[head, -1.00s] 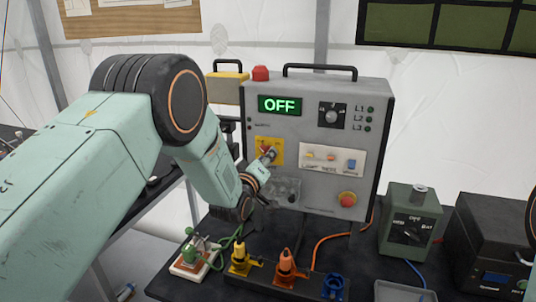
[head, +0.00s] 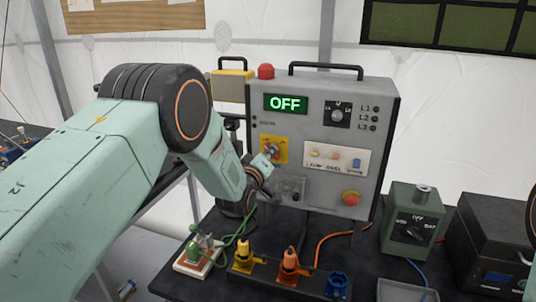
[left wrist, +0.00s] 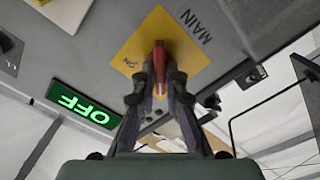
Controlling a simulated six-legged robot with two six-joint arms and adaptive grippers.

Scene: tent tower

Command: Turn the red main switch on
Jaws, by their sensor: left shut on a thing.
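The red main switch (left wrist: 159,68) sits on a yellow plate (left wrist: 185,45) marked MAIN in the left wrist view.
Below the panel are yellow (head: 244,256), orange (head: 289,266) and blue (head: 337,286) connectors on the dark table. A green box with a dial (head: 411,222) stands right. A red button (head: 352,198) and small switches (head: 337,157) sit near the yellow plate.

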